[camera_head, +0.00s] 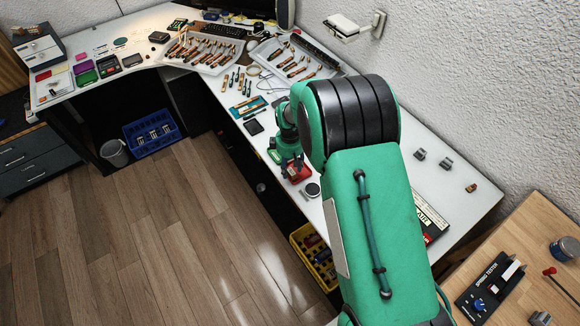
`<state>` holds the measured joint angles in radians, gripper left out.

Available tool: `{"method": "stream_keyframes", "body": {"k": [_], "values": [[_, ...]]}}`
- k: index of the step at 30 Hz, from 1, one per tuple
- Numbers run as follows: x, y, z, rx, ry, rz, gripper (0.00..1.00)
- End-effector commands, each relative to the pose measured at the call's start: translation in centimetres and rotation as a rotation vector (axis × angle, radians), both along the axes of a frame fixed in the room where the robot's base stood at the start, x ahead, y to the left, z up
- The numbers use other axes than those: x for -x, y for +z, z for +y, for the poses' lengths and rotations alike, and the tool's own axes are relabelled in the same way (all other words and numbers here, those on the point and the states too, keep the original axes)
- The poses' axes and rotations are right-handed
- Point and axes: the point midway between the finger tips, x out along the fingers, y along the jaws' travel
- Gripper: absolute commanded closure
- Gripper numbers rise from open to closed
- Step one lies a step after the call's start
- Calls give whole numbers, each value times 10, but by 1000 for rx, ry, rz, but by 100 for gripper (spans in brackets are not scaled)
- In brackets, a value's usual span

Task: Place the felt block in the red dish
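My gripper (292,163) is at the far end of my green arm, low over the front edge of the white bench (400,183). It is small and dark here, and its fingers cannot be made out, so I cannot tell if it is open or shut. A red dish (299,178) shows directly below it, partly hidden by the gripper. I cannot tell whether the gripper touches the dish. I cannot make out the felt block; it may be hidden by the gripper or arm.
A green item (273,156) and a round dark item (312,190) flank the red dish. Trays of piano action parts (203,51) lie farther back. A yellow crate (314,257) stands below the bench edge. A spring tester (490,287) sits on the wooden table at right.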

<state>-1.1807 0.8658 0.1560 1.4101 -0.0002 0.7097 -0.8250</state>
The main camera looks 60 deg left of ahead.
Motion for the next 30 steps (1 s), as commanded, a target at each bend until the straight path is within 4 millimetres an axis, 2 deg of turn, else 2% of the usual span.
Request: {"method": "stream_keyframes", "body": {"k": [8, 14, 20, 30], "values": [[0, 1, 0, 0, 0, 0, 53], [0, 11, 1, -1, 0, 0, 53], [0, 33, 1, -1, 0, 0, 53], [0, 92, 1, -3, 0, -1, 53]]}}
